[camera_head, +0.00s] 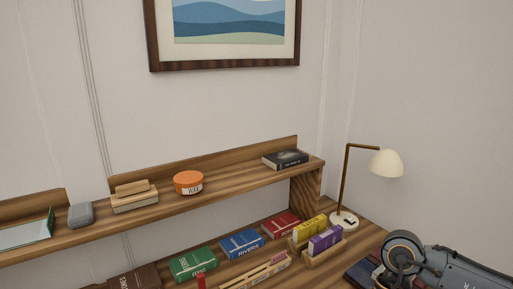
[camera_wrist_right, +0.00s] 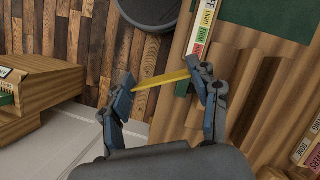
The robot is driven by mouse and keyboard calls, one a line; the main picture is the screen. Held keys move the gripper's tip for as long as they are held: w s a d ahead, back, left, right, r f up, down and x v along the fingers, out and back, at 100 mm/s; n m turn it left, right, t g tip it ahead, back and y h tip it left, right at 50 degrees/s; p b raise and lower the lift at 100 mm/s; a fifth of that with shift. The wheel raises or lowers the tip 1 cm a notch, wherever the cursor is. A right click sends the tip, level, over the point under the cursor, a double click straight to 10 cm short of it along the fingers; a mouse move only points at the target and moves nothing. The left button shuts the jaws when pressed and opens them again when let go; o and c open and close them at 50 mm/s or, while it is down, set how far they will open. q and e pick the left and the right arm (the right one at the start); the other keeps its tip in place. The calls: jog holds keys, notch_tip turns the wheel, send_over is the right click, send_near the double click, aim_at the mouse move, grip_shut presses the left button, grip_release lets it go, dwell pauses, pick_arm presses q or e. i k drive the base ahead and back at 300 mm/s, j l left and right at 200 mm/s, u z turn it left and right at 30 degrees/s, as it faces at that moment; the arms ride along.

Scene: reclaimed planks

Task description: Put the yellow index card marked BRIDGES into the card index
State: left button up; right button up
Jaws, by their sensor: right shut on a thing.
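The yellow index card (camera_wrist_right: 162,79) shows in the right wrist view as a thin strip seen almost edge-on. My right gripper (camera_wrist_right: 160,83) is shut on it, with one blue-padded finger at each end of the strip. Its marking cannot be read. A wooden cabinet (camera_wrist_right: 45,98) at the left edge of that view has a label and a green-edged opening or drawer; it may be the card index, but only part shows. The card is apart from it, to its right. My left gripper is not in view.
In the right wrist view, a wooden surface (camera_wrist_right: 255,48) with books fills the right, and a dark round object (camera_wrist_right: 150,10) is at the top. In the head view, a lamp (camera_head: 384,163) stands behind my right arm, beside a shelf (camera_head: 230,184).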

aim_at(279, 267)
jog(key=l+u, duration=0.2)
jog(key=u, duration=0.2)
jog(key=i+l+u, duration=0.1)
jog(key=l+u, duration=0.15)
jog(key=u, duration=0.2)
jog(key=l+u, duration=0.25)
jog(key=u, duration=0.15)
jog(key=l+u, duration=0.2)
jog(key=u, duration=0.25)
jog(key=k+l, duration=0.15)
jog(key=l, duration=0.2)
jog(key=k+l+u, duration=0.15)
jog(key=l, duration=0.25)
jog(key=k+l, duration=0.1)
jog(key=l, duration=0.25)
jog(key=k+l+u, duration=0.1)
jog(key=l, duration=0.25)
jog(key=k, duration=0.05)
